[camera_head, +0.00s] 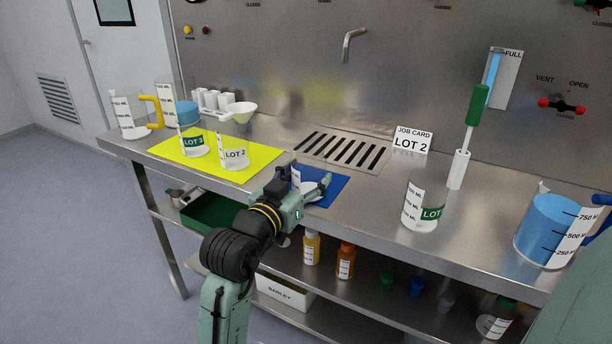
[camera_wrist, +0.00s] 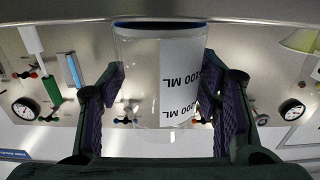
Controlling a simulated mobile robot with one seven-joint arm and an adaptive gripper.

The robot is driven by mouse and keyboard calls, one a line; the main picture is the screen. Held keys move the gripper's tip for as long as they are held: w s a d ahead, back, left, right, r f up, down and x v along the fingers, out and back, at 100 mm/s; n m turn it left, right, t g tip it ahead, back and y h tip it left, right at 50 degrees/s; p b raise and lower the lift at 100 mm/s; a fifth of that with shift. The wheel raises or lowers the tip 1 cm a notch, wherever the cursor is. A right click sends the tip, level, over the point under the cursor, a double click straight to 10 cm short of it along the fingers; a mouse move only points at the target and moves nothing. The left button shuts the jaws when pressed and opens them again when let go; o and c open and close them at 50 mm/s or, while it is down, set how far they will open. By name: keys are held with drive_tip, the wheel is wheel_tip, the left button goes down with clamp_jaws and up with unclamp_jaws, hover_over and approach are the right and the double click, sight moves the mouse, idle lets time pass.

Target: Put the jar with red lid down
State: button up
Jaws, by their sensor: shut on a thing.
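My gripper (camera_head: 302,192) is over the blue mat (camera_head: 330,192) at the bench's front edge. In the wrist view my gripper (camera_wrist: 168,95) has its purple pads on both sides of a clear vessel (camera_wrist: 140,70) with a white label reading 100 ML. The wrist picture is upside down, and a blue band shows at the vessel's bench-side end.
A yellow mat (camera_head: 265,158) at left holds two LOT beakers. A LOT jar (camera_head: 424,216) and a beaker of blue liquid (camera_head: 545,230) stand at right. Bottles (camera_head: 346,262) stand on the shelf below.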

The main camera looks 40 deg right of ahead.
drive_tip(key=shift+f+b, duration=0.3)
drive_tip(key=o, duration=1.2)
drive_tip(key=shift+r, duration=0.1)
drive_tip(key=shift+o, duration=0.2)
drive_tip(key=shift+r, duration=0.15)
drive_tip(key=b+v, duration=0.8)
drive_tip(key=v, duration=0.4)
